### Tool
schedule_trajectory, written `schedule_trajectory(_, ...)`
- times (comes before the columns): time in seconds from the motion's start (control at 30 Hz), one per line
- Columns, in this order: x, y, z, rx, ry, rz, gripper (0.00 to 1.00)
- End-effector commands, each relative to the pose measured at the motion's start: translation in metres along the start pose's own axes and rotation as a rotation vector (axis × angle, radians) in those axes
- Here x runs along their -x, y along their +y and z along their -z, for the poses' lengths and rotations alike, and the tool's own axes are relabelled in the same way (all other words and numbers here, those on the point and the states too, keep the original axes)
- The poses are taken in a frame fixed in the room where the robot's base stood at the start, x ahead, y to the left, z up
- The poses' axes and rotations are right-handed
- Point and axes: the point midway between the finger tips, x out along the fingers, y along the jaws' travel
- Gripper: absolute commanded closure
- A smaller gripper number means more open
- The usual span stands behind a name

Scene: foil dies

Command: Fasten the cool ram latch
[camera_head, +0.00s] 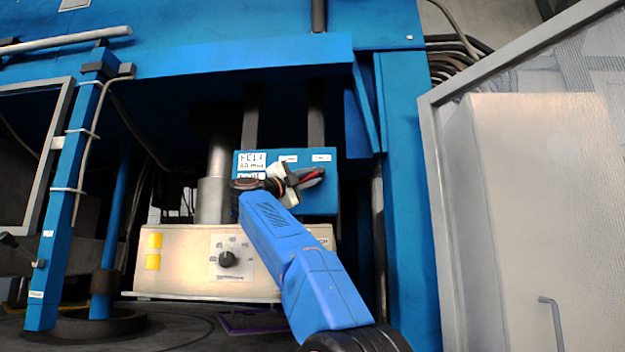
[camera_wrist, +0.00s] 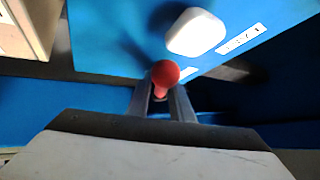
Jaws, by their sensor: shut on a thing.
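A blue box (camera_head: 270,159) with white labels hangs under the press, in the middle of the head view. My gripper (camera_head: 314,175) is at its right part, in front of its face. In the wrist view a red ball knob (camera_wrist: 165,73) sits between my two fingers (camera_wrist: 162,95), which are shut on it. Only a little red of it shows in the head view. A white rounded block (camera_wrist: 196,32) sticks out from the blue face (camera_wrist: 110,35) beside the knob. The knob's mount and any latch catch are hidden.
A pale control box (camera_head: 185,260) with a black dial (camera_head: 227,259) stands below the blue box. A blue press column (camera_head: 405,200) rises to the right. A grey framed panel (camera_head: 430,190) and a pale cabinet (camera_head: 540,200) are at the far right.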

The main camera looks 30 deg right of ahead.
Motion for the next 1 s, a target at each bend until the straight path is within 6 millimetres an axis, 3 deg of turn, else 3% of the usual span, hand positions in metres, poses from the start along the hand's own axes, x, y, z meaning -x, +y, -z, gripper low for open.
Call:
schedule_trajectory(0.03, 0.0002, -0.0065, 0.0006, -0.014, -0.002, 0.004, 1.00)
schedule_trajectory(0.83, -0.0019, -0.0084, 0.0044, -0.066, 0.016, -0.049, 1.00)
schedule_trajectory(0.87, -0.0019, -0.0084, 0.0045, -0.066, 0.017, -0.049, 0.78)
schedule_trajectory(0.9, -0.0020, -0.0084, 0.0044, -0.066, 0.016, -0.050, 0.68)
schedule_trajectory(1.0, -0.0019, -0.0072, 0.0035, -0.066, 0.016, -0.052, 0.67)
